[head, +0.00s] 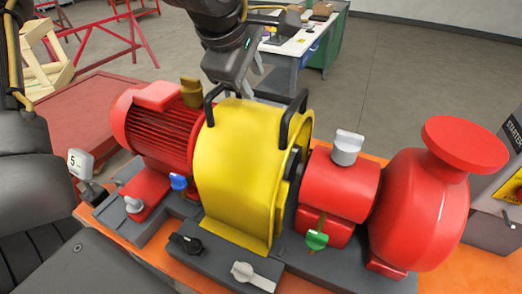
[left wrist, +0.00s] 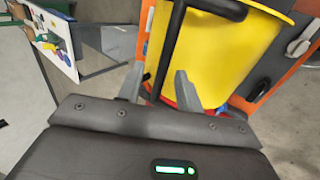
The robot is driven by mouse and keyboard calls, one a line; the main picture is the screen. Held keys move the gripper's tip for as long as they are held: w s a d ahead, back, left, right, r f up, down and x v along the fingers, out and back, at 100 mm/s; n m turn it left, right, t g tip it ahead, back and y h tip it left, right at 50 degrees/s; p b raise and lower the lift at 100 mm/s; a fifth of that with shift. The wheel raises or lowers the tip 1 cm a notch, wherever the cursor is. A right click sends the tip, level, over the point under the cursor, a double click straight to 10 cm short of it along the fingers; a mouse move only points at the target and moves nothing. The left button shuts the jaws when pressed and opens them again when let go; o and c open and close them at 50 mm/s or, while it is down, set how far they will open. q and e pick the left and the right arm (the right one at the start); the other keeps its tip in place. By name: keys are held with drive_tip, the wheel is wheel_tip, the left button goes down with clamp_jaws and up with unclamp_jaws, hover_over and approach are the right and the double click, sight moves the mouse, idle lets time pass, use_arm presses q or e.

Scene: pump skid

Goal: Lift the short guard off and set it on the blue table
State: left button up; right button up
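The yellow guard (head: 238,150), a curved cover, sits upright over the middle of the pump skid, between the red motor and a red housing. It has two black handles on top, a left one (head: 208,106) and a right one (head: 286,122). My left gripper (head: 245,88) hangs above and behind the guard, near the left handle. In the left wrist view its two fingers (left wrist: 158,88) are apart, with a black handle (left wrist: 172,45) passing between them and gaps showing. The guard (left wrist: 215,50) fills that view's upper right. My right gripper is not in view. No plainly blue tabletop shows.
A red motor (head: 160,125), a red housing (head: 338,185) and a red pump (head: 415,215) flank the guard. A bench with a pale top and blue front panel (head: 309,53) stands behind. A red table (head: 85,110) lies at left. Grey floor is open at back right.

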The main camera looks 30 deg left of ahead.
sight(256, 90)
use_arm(q)
drive_tip(key=p+x, duration=0.1)
drive_tip(key=x, duration=0.4)
drive_tip(key=shift+s+d+f, duration=0.1)
drive_tip(key=shift+f, duration=0.15)
drive_tip(key=shift+s, duration=0.15)
clamp_jaws()
drive_tip(key=shift+r, duration=0.2)
idle(0.8)
